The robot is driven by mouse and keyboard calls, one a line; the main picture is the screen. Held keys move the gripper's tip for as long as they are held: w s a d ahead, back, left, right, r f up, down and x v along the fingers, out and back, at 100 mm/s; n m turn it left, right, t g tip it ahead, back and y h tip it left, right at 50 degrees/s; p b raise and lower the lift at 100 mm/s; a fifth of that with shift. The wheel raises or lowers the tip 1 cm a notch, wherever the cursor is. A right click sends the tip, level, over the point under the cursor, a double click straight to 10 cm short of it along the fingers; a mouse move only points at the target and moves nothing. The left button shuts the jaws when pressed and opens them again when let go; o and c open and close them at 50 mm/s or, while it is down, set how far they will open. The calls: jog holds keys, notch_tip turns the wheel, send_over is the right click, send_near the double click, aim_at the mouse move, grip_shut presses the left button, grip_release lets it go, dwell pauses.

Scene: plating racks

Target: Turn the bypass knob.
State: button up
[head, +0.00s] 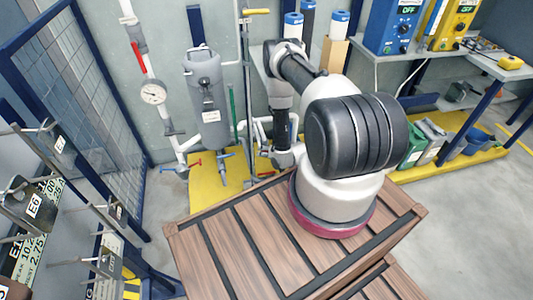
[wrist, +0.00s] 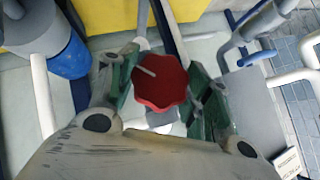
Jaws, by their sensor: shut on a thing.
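A red lobed knob (wrist: 160,84) with a pale pointer line shows in the middle of the wrist view; I take it to be the bypass knob. The line points toward the upper left of its face. My gripper (wrist: 163,76) is shut on the knob, with one green-padded finger on each side. In the head view my gripper (head: 283,157) is low by the pipework, right of the grey tank. The knob cannot be made out there, and its stem is mostly hidden in the wrist view.
The grey tank (head: 206,98) and a dial gauge (head: 153,92) stand left of my arm. Pipes with a blue lever (wrist: 257,58) lie close to the right of my fingers. A blue cylinder (wrist: 70,58) is at the left. A mesh fence (head: 80,105) stands farther left.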

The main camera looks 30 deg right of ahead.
dwell(0.4)
jog(key=o, duration=1.1)
jog(key=shift+c, duration=0.2)
jog(key=shift+s+r, duration=0.1)
jog(key=v, duration=1.1)
jog(key=shift+s+r, duration=0.25)
jog(key=shift+s, duration=0.05)
jog(key=shift+d, duration=0.2)
